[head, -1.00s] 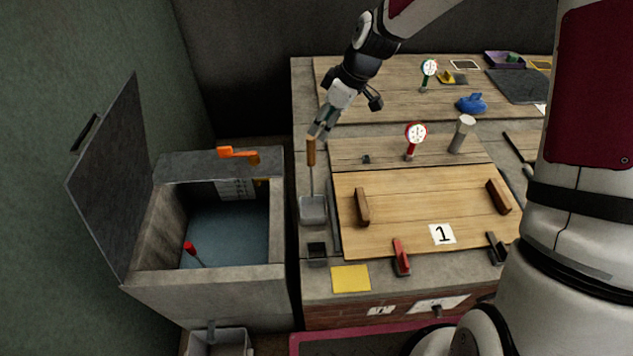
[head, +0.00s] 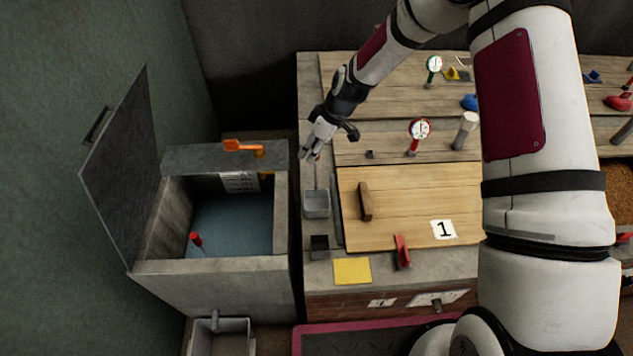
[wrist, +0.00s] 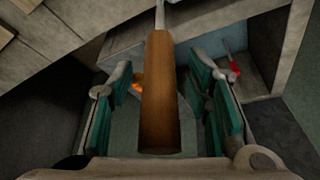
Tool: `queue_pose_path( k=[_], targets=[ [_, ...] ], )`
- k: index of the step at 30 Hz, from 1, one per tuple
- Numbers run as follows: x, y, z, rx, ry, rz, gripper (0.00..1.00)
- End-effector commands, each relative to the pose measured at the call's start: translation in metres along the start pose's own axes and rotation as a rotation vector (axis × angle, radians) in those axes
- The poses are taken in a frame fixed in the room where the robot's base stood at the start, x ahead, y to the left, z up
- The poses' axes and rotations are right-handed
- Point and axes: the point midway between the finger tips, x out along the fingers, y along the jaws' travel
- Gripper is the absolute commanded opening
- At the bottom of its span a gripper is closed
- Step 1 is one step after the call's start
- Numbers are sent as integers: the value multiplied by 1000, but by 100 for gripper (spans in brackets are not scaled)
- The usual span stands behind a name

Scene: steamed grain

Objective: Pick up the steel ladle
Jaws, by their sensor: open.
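The steel ladle has a square steel scoop (head: 316,204) lying on the left edge of the worktop in the head view. Its thin shaft runs back toward my gripper (head: 311,154), which hides most of the wooden handle. In the wrist view the brown handle (wrist: 160,95) stretches up the middle, between the green-padded fingers of my gripper (wrist: 163,100). The fingers are open, with gaps visible on both sides of the handle. I cannot tell how far along the finger depth the handle sits.
An open stone basin (head: 232,222) with a raised lid (head: 120,165) stands left of the worktop. A small dark box (head: 319,247) and a yellow sheet (head: 352,271) lie near the scoop. A wooden block (head: 365,201) and a red-rimmed dial (head: 419,130) stand to the right.

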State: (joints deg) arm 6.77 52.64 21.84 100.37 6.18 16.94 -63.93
Motion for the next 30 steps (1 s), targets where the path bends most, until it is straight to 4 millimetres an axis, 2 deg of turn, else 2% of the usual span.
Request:
queue_pose_path(
  k=[3, 10, 16, 26, 30],
  targets=[
    [8, 0, 0, 0, 0, 0, 45],
    [9, 0, 0, 0, 0, 1, 45],
    [9, 0, 0, 0, 0, 0, 0],
    [8, 1, 0, -1, 0, 2, 0],
    [1, 2, -4, -2, 1, 4, 0]
  ],
)
